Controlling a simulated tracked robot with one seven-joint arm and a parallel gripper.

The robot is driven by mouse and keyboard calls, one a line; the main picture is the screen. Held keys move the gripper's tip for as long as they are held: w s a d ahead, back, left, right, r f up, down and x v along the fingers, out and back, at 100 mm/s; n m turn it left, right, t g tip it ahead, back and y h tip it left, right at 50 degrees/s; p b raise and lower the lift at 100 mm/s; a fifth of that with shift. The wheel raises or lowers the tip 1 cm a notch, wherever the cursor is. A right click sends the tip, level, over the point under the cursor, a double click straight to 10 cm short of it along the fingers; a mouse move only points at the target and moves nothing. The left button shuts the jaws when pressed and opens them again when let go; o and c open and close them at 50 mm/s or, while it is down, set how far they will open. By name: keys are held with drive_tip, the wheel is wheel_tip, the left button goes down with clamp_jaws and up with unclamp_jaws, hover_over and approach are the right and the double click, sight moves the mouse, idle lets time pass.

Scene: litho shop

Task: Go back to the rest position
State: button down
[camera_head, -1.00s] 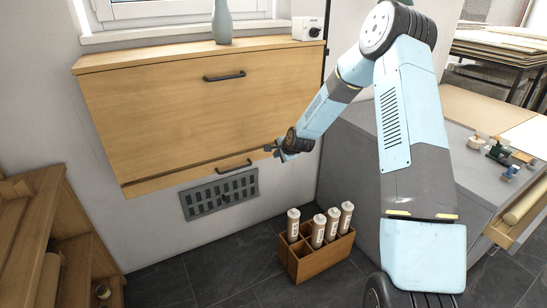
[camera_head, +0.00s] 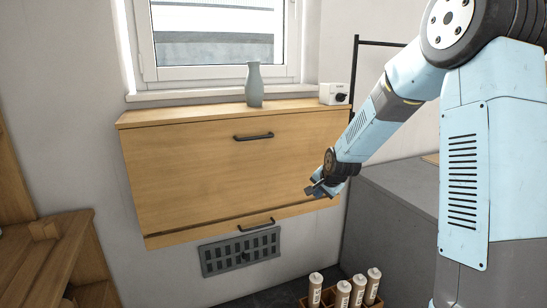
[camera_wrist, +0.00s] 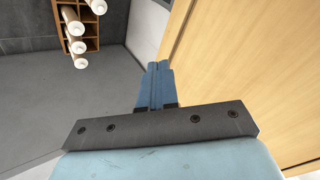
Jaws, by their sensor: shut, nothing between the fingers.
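My gripper (camera_head: 318,190) is in front of the right end of the wooden wall cabinet (camera_head: 210,172), near its lower right corner. In the wrist view my gripper (camera_wrist: 159,68) shows its blue fingers pressed together with nothing between them. The cabinet front (camera_wrist: 245,70) fills the right side of that view, and I cannot tell the exact gap to it. The cabinet has a dark handle on its upper front and another on its lower strip.
A grey-blue vase (camera_head: 254,86) and a small white box (camera_head: 334,94) stand on the cabinet top. A wooden crate (camera_head: 303,303) with several white cartridges is on the floor. A grey counter (camera_head: 388,215) is at right, wooden shelving (camera_head: 50,262) at left. A vent grille (camera_head: 240,252) is below the cabinet.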

drive_tip(key=s+d+r+n+h, duration=0.1)
drive_tip(key=s+d+r+n, duration=0.1)
drive_tip(key=s+r, duration=0.55)
drive_tip(key=s+d+r+n+g, duration=0.15)
drive_tip(key=s+r, duration=0.25)
drive_tip(key=s, duration=0.7)
drive_tip(key=s+d+r+n+h, duration=0.1)
drive_tip(key=s+d+r+n, duration=0.2)
drive_tip(key=s+r, duration=0.45)
drive_tip(key=s+d+f+n, duration=0.1)
drive_tip(key=s+n, duration=0.1)
drive_tip(key=s, duration=1.1)
drive_tip(key=shift+s, duration=0.3)
drive_tip(key=shift+d+g, duration=0.1)
drive_tip(key=shift+g, duration=0.15)
